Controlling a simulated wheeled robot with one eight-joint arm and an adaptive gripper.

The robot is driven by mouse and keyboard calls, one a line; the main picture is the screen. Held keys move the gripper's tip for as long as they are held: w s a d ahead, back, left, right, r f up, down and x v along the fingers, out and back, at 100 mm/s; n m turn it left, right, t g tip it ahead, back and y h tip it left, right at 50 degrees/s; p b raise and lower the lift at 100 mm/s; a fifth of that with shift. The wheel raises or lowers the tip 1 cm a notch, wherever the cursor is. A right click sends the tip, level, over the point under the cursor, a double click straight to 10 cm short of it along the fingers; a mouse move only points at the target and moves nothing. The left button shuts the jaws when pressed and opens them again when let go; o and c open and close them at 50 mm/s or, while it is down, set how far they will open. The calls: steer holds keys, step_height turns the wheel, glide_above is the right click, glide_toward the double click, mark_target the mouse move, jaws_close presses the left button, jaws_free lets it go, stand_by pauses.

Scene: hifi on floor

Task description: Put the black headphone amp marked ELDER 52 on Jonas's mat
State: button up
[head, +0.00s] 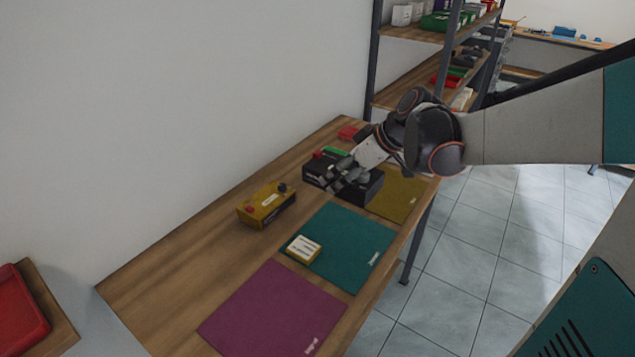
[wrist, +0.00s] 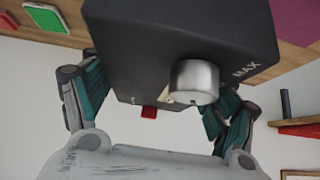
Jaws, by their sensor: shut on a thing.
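My gripper (head: 345,174) is shut on a black box (wrist: 180,45), whose silver knob, small red part and "MAX" lettering show in the wrist view. In the head view the black box (head: 367,191) is partly hidden by my gripper, near the far end of the table. I cannot see an ELDER 52 marking, and I cannot tell whether the box touches the table. Three mats lie along the table's right side: purple (head: 270,310), teal (head: 345,225) and olive (head: 405,190). Their name labels are too small to read.
A mustard box (head: 262,211) with a dark knob stands left of the teal mat. A small yellow box with a white label (head: 304,249) sits on the teal mat. Red (head: 348,132) and green (head: 336,151) pieces lie at the back. The purple mat is bare.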

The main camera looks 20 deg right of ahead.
steer(key=shift+w+a+r, duration=0.1)
steer(key=shift+a+r, duration=0.05)
steer(key=shift+r, duration=0.05)
steer(key=shift+w+f, duration=0.1)
steer(key=shift+f, duration=0.15)
step_height(320, 180, down, 20)
steer(key=b, duration=0.6)
steer(key=shift+r, duration=0.25)
steer(key=o, duration=1.9)
steer(key=shift+b, duration=0.3)
steer(key=p+v, duration=0.4)
steer(key=v, duration=0.8)
steer(key=shift+r, duration=0.1)
